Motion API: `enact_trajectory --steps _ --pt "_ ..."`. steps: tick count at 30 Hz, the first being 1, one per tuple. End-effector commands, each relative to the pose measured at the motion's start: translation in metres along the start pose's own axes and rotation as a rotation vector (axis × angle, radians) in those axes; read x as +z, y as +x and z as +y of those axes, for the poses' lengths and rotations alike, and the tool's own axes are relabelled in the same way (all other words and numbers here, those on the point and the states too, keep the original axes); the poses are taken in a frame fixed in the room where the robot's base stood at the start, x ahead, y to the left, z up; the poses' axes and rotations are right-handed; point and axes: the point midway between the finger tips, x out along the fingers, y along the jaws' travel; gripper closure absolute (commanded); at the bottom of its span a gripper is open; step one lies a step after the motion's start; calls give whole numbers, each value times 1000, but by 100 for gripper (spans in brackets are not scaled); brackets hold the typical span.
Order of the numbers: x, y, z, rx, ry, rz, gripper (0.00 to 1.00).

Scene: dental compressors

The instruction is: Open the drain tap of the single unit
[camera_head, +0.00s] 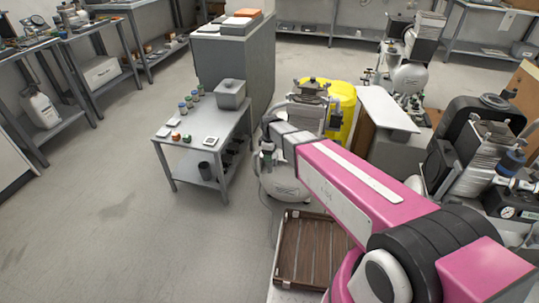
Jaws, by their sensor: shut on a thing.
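A compressor with a pale rounded tank (284,188) and a metal motor head (312,90) stands on the floor beyond my arm. My pink arm reaches across the right half of the view to this compressor and covers much of it. My gripper is hidden behind the arm's far end, so I cannot see its fingers or what they touch. No drain tap can be made out. I cannot tell from labels which compressor is the single unit.
A grey trolley (185,150) with small jars and a grey bin stands left of the compressor. A brown slatted tray (305,245) lies below my arm. A yellow container (343,108) stands behind. More compressors (410,76) crowd the right. The left floor is clear.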

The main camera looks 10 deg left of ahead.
Motion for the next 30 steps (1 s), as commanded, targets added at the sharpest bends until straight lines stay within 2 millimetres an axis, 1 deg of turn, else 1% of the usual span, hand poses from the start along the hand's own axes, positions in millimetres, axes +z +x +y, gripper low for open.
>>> enact_trajectory --steps 3,4,5,6,15,19,23,30 --pt "0 0 0 0 -1 0 66" --pt "0 0 0 0 -1 0 39" --pt "0 0 0 0 0 0 30" --pt "0 0 0 0 0 0 17" --pt "0 -1 0 0 0 0 17" --pt "0 -9 0 1 1 1 17" --pt "0 -28 -1 2 1 1 17" --pt "0 -70 0 3 0 1 17"
